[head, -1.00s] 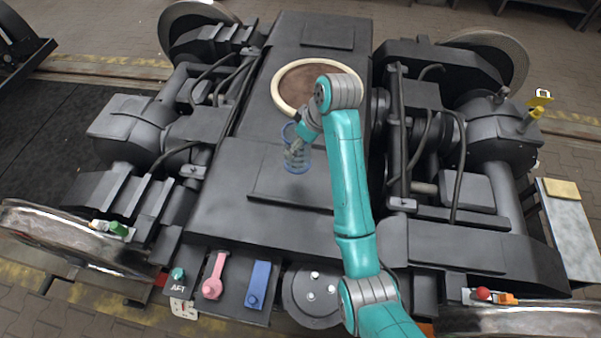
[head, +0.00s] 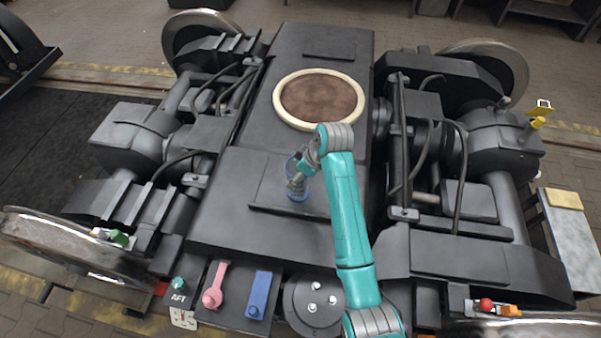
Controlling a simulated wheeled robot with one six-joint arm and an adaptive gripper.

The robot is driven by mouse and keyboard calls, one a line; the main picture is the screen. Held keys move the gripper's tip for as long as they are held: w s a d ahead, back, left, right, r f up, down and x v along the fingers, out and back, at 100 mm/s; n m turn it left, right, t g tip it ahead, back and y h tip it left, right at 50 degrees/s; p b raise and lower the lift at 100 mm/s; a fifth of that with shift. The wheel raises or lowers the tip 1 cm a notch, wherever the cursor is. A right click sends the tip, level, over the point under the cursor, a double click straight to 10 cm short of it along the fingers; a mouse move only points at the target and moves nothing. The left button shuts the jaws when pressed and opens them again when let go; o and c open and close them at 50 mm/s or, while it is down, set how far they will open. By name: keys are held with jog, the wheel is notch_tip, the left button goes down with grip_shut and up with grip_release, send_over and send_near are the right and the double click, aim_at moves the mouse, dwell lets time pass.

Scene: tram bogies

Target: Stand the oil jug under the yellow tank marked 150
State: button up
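The oil jug appears as a clear, blue-tinted vessel (head: 299,193) over the dark central deck of the bogie. My gripper (head: 297,180) is at the jug, its grey fingers overlapping the jug's upper part; they appear shut on it. Whether the jug touches the deck is not clear. A small yellow fitting (head: 537,123) with a black-and-white tag (head: 544,104) stands on the right axle housing. The tag is too small to read. I cannot tell whether this is the tank marked 150.
A cream ring around a brown disc (head: 362,98) lies behind my gripper. Pink (head: 214,285) and blue (head: 259,295) levers sit at the front. Black hoses and bars rise on both sides. A grey bench (head: 575,240) with a yellow block (head: 565,199) stands at the right.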

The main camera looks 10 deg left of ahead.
jog(key=o, duration=1.2)
jog(key=shift+f, duration=0.1)
jog(key=v, duration=1.2)
jog(key=shift+s, duration=0.1)
